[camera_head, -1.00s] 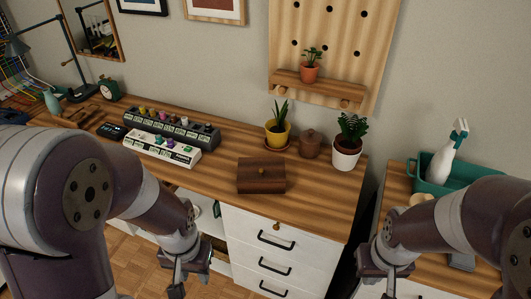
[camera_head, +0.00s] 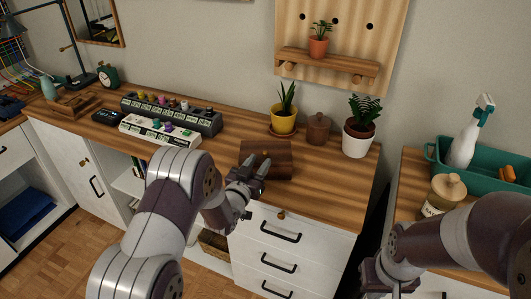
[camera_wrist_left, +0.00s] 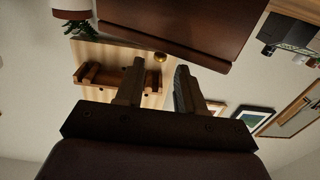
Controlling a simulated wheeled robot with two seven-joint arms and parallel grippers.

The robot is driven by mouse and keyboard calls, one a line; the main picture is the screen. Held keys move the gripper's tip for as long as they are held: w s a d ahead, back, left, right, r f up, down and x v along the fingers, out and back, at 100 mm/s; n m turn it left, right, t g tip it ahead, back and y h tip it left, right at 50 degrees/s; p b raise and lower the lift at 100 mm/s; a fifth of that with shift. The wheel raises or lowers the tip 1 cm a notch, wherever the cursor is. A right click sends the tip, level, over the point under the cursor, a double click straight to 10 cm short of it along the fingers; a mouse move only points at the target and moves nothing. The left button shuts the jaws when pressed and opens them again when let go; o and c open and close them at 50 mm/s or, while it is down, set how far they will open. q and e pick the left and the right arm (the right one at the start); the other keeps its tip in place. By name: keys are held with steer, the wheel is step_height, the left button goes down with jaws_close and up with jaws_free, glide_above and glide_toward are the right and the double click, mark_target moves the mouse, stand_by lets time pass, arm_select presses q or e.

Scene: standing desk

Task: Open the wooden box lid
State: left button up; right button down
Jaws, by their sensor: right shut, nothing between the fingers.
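The wooden box (camera_head: 280,157) is dark brown and sits on the desk with its lid down. My left gripper (camera_head: 257,164) is open at the front of the box, overlapping it in the head view and hiding its front left part. No grip on the knob shows. My right gripper (camera_head: 374,276) is shut and empty, low at the right, away from the box.
Behind the box stand a yellow plant pot (camera_head: 284,122), a brown lidded jar (camera_head: 318,129) and a white plant pot (camera_head: 357,140). Keyboard-like devices (camera_head: 170,115) lie to its left. A teal bin (camera_head: 505,177) and a lidded jar (camera_head: 444,194) are on the right-hand surface.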

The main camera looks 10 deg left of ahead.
mark_target(264, 154)
arm_select(q)
steer(key=x, duration=0.5)
steer(key=shift+w+d, duration=0.1)
steer(key=shift+w, duration=0.2)
